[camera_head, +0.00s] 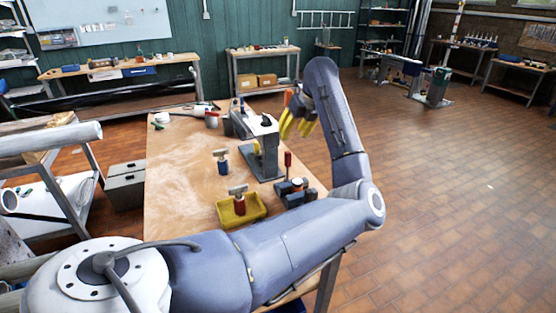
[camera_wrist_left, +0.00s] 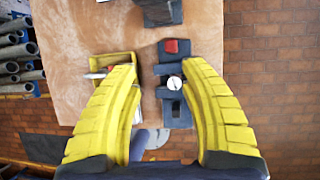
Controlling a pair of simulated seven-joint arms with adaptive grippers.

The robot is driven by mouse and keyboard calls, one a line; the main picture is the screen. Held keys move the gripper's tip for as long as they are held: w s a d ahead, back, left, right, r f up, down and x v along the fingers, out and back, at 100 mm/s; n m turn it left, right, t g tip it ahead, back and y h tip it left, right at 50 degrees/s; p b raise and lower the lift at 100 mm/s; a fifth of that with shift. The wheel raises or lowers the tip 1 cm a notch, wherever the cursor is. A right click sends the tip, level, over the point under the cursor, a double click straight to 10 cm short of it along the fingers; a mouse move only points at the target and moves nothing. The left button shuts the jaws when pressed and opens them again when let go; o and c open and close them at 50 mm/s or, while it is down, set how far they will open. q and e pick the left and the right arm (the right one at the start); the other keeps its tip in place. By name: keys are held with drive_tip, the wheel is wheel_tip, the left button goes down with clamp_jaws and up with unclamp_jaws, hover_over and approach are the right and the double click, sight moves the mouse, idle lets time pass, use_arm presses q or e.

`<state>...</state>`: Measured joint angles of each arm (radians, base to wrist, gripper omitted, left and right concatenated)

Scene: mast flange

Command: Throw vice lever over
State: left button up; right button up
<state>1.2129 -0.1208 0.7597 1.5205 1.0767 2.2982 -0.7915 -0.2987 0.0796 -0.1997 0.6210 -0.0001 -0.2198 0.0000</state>
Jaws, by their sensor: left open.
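The dark blue vice (camera_head: 300,194) stands near the right edge of the wooden bench. An upright red grip (camera_head: 288,159), which looks like its lever, rises from it. In the left wrist view the vice (camera_wrist_left: 174,105) lies between the yellow fingers but farther away, with the red grip (camera_wrist_left: 171,45) at its far end and a pale round knob (camera_wrist_left: 174,83) nearer. My left gripper (camera_head: 295,124) is open and empty in the head view, raised above the bench's right side. Its spread fingers also show in the left wrist view (camera_wrist_left: 169,105). My right gripper is not in view.
A yellow tray (camera_head: 222,215) holding a red-bodied item stands left of the vice. A grey stand (camera_head: 266,160) is behind it, with a blue-bodied item (camera_head: 222,163) to its left. The bench's left part (camera_head: 175,185) is clear.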

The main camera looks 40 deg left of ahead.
sight(286, 159)
use_arm(q)
drive_tip(key=shift+t+h, duration=0.4)
drive_tip(key=shift+h, duration=0.2)
drive_tip(key=x, duration=1.6)
drive_tip(key=shift+w, duration=0.4)
drive_tip(key=shift+c, duration=0.5)
clamp_jaws()
